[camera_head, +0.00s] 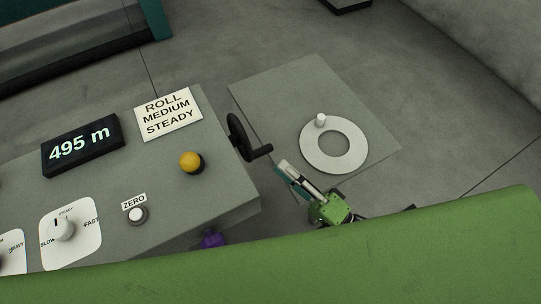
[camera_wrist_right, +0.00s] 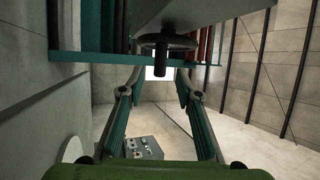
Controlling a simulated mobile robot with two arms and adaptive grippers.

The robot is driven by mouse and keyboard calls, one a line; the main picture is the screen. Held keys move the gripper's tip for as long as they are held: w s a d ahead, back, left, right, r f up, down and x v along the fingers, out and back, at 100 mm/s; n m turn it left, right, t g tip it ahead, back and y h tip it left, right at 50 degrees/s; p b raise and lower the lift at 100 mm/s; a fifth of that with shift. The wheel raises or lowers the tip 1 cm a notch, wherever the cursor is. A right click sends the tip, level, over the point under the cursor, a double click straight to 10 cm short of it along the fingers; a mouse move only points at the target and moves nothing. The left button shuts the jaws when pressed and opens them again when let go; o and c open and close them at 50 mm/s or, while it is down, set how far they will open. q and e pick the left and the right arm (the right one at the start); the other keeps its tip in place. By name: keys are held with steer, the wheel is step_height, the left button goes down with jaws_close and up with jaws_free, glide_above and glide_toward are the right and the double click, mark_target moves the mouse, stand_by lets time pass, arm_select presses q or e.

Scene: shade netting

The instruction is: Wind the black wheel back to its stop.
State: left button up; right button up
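The black wheel (camera_head: 237,136) is mounted on the right side of the grey console, with its crank handle (camera_head: 261,153) sticking out to the right. My right gripper (camera_head: 284,166) is just right of and below the handle, apart from it in the head view. In the right wrist view the wheel (camera_wrist_right: 170,41) is at the top centre with its handle (camera_wrist_right: 160,62) pointing toward the camera. There the two fingers of my right gripper (camera_wrist_right: 160,76) are spread, with nothing between them. My left gripper is not in view.
The grey console (camera_head: 220,190) carries a display reading 495 m (camera_head: 82,145), a ROLL MEDIUM STEADY sign (camera_head: 168,114), a yellow button (camera_head: 191,162), a ZERO button (camera_head: 137,215) and a speed knob (camera_head: 63,229). A pale ring with a peg (camera_head: 333,146) lies right of the wheel.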

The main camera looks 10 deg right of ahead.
steer(key=shift+v, duration=2.2)
